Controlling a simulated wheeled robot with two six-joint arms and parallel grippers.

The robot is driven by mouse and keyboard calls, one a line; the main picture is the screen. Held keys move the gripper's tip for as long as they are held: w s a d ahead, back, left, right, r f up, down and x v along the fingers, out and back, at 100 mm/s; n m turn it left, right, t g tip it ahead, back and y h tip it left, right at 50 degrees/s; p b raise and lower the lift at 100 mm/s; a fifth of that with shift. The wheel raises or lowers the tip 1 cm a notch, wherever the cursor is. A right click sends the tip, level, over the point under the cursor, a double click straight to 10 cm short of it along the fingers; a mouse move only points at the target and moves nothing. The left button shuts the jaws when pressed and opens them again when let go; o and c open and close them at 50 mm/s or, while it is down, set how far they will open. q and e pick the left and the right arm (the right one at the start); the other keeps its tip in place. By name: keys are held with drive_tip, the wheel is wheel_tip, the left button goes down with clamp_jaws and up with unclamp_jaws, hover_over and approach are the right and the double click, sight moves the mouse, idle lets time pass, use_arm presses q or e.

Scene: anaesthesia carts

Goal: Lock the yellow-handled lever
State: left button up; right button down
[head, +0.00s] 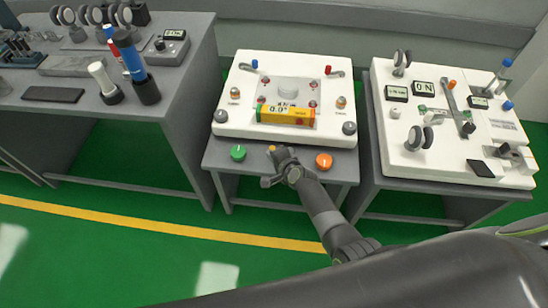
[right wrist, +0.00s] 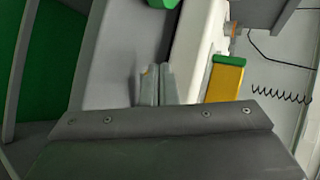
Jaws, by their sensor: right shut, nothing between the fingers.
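My right gripper (head: 277,155) is shut and empty at the front of the middle cart, between a green knob (head: 238,153) and an orange knob (head: 324,161). A small yellow spot (head: 273,149) shows at its fingertips. I cannot tell whether it is a lever handle or a knob, or whether the fingers touch it. In the right wrist view the closed fingers (right wrist: 154,85) point at the grey cart top, with a bit of yellow-orange at their tips. I cannot make out a clearly yellow-handled lever. My left gripper is not in view.
The white panel (head: 240,117) behind the gripper carries a yellow, red and green box (head: 286,116), a blue-handled lever (head: 254,64) and a red-handled lever (head: 333,72). A second white panel (head: 390,150) stands right, with an orange-tipped grey lever (head: 454,98). A crowded grey bench (head: 190,85) stands left.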

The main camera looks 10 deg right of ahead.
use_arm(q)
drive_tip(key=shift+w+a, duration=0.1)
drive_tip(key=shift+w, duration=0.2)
use_arm(e)
drive_tip(key=shift+w+a, duration=0.15)
drive_tip(key=shift+w, duration=0.1)
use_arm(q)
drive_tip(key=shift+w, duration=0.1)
